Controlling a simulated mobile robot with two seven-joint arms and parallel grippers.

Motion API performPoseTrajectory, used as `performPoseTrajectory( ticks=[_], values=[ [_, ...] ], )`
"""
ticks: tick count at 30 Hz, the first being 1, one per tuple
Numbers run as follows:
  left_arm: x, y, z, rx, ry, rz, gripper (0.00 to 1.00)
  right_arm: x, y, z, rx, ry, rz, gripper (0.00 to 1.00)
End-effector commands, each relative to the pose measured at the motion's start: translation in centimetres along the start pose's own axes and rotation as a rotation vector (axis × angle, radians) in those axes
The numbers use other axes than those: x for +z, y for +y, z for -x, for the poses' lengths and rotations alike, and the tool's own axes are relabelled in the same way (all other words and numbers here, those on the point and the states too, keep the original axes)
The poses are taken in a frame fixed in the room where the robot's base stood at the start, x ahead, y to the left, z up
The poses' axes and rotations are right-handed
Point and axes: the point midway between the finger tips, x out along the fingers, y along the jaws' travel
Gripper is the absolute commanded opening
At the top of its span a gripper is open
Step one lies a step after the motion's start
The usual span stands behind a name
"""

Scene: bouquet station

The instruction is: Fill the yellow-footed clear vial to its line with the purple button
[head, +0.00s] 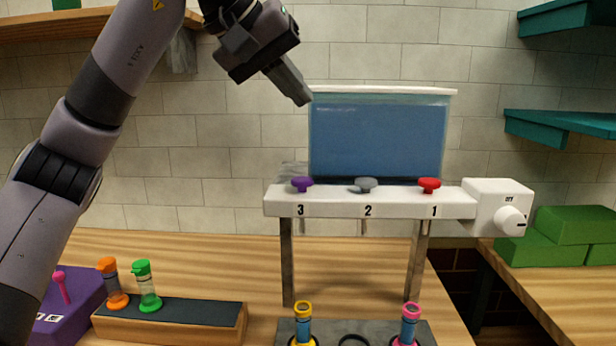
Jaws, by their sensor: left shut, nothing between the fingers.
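The yellow-footed vial (304,328) stands upright on a dark base at the bottom of the head view, below the purple button side of the dispenser. Its tube looks bluish; its line and liquid level are too small to tell. The purple button (302,184) sits on the white dispenser bar (330,208) above the number 3. My left gripper (303,98) is shut and empty, tilted down to the right, well above the purple button and near the tank's upper left corner. My right gripper is out of view.
A blue-filled tank (380,140) stands behind the grey button (366,185) and red button (429,185). A dial (510,220) is at right. A pink-footed vial (409,328) stands right of an empty ring (353,340). Orange (110,285) and green (147,288) vials stand left.

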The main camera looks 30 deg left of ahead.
Motion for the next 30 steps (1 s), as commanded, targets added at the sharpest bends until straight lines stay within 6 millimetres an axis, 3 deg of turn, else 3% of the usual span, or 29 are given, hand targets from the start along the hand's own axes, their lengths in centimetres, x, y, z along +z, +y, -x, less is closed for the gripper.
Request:
performPoseTrajectory(
  ticks=[16,30],
  values=[
    [0.7,-0.7,-1.0,0.001,-0.002,0.003,0.0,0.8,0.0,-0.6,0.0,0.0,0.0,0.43],
    [3.7,-3.5,-5.0,0.002,-0.002,0.002,0.0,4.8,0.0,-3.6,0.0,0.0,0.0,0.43]
  ],
)
